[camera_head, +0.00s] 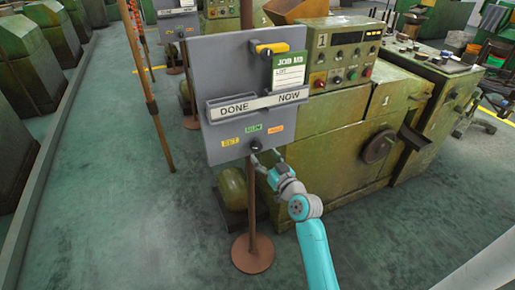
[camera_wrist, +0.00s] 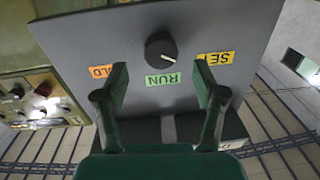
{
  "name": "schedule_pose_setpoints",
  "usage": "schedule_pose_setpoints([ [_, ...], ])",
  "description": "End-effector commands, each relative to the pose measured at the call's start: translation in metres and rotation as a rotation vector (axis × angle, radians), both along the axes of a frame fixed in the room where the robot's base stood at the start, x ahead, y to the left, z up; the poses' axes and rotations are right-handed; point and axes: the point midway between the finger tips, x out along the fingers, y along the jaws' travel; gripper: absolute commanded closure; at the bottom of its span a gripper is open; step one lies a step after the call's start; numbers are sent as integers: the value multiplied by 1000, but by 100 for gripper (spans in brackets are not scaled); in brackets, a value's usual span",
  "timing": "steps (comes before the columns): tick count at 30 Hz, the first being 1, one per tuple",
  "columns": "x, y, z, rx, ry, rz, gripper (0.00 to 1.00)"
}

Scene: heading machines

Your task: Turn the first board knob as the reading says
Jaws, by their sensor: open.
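The first board (camera_head: 215,85) is a grey panel on a brown post. Its black knob (camera_head: 255,145) sits at the lower edge, near yellow SET (camera_head: 230,141), green RUN (camera_head: 253,129) and orange HOLD (camera_head: 275,130) labels. In the wrist view, inverted, the knob (camera_wrist: 160,48) has a pale mark pointing lower right, roughly between RUN (camera_wrist: 163,78) and SET (camera_wrist: 215,57). My gripper (camera_wrist: 160,82) is open, its green fingers spread either side of the RUN label, apart from the knob. In the head view my gripper (camera_head: 264,158) is just below and right of the knob.
The board carries a JOB card (camera_head: 289,72), a yellow-handled part (camera_head: 271,47) and a DONE/NOW tray (camera_head: 259,103). A green machine (camera_head: 335,130) with a control panel (camera_head: 346,50) stands close behind at right; the panel's display is unreadable. Floor at left is clear.

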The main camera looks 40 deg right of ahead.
Motion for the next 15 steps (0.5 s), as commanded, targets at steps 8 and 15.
schedule_pose_setpoints([
  [8,42,-9,0,0,-1,1,30],
  [15,55,-12,0,-1,1,0,30],
])
